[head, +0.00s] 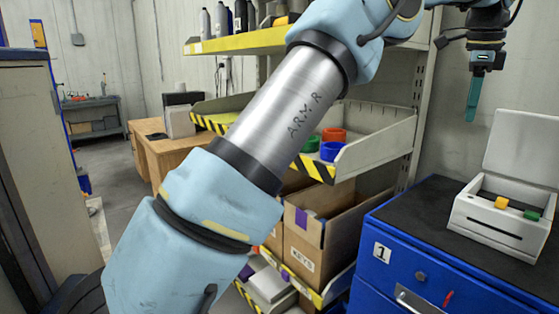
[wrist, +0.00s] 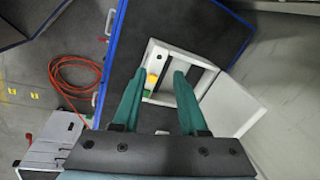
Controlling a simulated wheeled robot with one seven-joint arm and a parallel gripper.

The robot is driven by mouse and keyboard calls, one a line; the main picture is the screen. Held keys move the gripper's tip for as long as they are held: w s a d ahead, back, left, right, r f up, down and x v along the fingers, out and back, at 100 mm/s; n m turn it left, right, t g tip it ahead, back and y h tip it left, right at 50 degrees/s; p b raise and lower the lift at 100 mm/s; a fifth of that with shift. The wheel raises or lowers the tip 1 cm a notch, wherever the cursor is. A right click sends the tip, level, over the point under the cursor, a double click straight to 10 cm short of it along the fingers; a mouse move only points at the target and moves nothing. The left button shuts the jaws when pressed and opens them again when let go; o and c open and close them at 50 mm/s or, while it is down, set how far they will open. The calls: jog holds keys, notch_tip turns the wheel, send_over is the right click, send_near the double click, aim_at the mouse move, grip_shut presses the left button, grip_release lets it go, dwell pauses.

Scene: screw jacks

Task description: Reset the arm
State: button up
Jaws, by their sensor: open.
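My gripper (head: 472,112) hangs at the upper right of the head view, its teal fingers pointing down. It is in the air above the blue cabinet, up and left of the open white box. In the wrist view my gripper (wrist: 158,72) has its two teal fingers apart, with nothing held between them. My pale blue and silver arm reaches across the middle of the head view and hides part of the shelves.
The blue cabinet (head: 400,215), marked 1, has a dark top. On it stands a white box (head: 492,229) with its lid raised, holding a yellow piece (head: 501,202) and a green piece (head: 531,214). Shelves (head: 375,150) with coloured rings stand behind. A red cable (wrist: 62,72) lies on the floor.

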jog(key=w+a+f+n+b, duration=0.1)
jog(key=w+a+f+n, duration=0.3)
jog(key=a, duration=0.6)
jog(key=w+a+f+n+y+b, duration=0.1)
jog(key=w+a+f+n, duration=0.25)
jog(key=a+f, duration=0.5)
jog(key=w+a+f+n+b, duration=0.1)
jog(key=w+a+f+n, duration=0.3)
jog(key=a, duration=0.7)
jog(key=s+a+f+n, duration=0.4)
jog(key=s+a, duration=0.1)
jog(key=a, duration=0.3)
jog(key=s+a+f+n+b, duration=0.1)
jog(key=s+a+f+n, duration=0.4)
jog(key=a, duration=0.3)
jog(key=s+a+f+n, duration=0.4)
jog(key=s+a, duration=0.2)
jog(key=a, duration=0.3)
jog(key=shift+f, duration=0.15)
